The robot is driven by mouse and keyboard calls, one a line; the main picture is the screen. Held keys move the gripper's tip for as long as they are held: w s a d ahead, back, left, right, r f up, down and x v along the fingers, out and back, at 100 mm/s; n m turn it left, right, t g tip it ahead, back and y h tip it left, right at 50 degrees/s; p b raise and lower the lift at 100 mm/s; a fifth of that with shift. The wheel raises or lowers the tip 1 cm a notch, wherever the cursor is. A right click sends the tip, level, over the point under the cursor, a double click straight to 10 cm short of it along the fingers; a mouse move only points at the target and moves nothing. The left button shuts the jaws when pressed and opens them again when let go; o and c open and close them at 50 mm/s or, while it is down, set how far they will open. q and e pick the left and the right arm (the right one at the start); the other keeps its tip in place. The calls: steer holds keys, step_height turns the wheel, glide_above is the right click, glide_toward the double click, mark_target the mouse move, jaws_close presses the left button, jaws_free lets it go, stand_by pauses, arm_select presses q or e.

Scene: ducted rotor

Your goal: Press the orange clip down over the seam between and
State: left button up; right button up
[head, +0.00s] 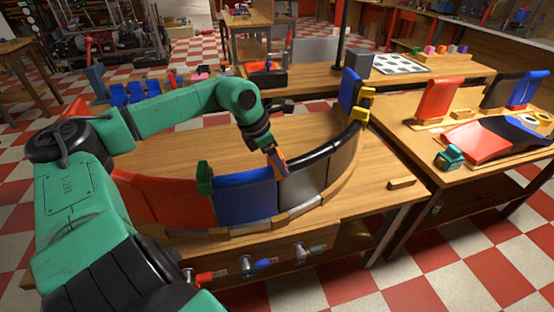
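A curved wall of panels stands on the wooden bench. Red panel (170,202), blue panel (245,198) and grey panel (303,185) stand side by side along its near side. The orange clip (280,163) is at the tip of my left gripper (271,157), just above the top of the seam between the blue and grey panels. The gripper looks shut on the clip; its fingers are small and partly hidden. I cannot tell whether the clip touches the panels. A green clip (204,178) sits on the red-blue seam. My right gripper is not in view.
Yellow clips (362,113) sit by another blue panel (350,90) at the wall's far right end. A side table at right holds a red and black curved piece (490,138) and a teal item (449,158). Tools hang on the bench front (262,264). The bench inside the curve is largely clear.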

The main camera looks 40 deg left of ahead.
arm_select(q)
steer(key=shift+f, duration=0.1)
steer(key=shift+f, duration=0.2)
stand_by(0.4)
steer(key=o, duration=1.3)
steer(key=shift+c, duration=0.2)
steer(key=shift+b, duration=0.45)
steer(key=b+v, duration=0.2)
steer(key=b, duration=0.1)
steer(key=shift+r+b, duration=0.1)
steer(key=shift+b, duration=0.25)
steer(key=p+v, duration=0.1)
steer(key=v, duration=1.1)
steer(key=shift+r, duration=0.2)
